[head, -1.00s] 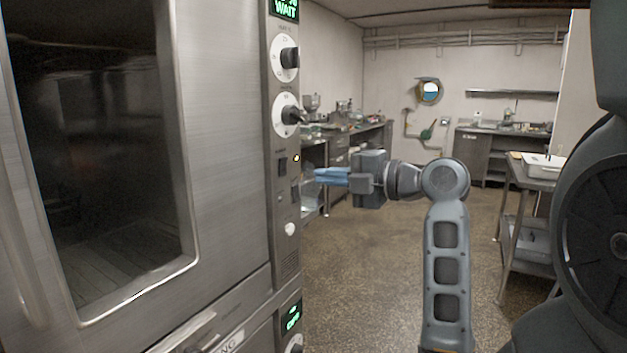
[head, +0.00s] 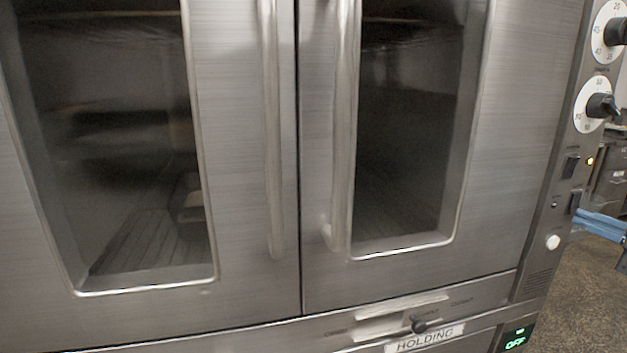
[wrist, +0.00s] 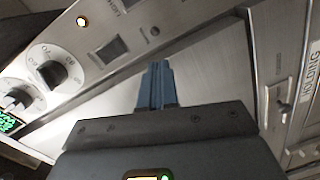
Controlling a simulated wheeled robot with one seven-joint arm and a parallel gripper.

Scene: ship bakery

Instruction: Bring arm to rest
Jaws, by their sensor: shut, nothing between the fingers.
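My gripper (wrist: 157,84) points at the oven's steel front in the wrist view, its two blue fingers together with nothing between them. In the head view only the blue fingers (head: 600,226) show at the right edge, beside the oven's control panel. The rest of my arm is outside the head view.
A steel oven (head: 520,150) with two closed glass doors fills most of the head view. Its control panel (head: 560,200) has dials, switches and a lit amber lamp. A drawer marked HOLDING (head: 425,338) lies below. Some speckled floor (head: 585,290) shows at the lower right.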

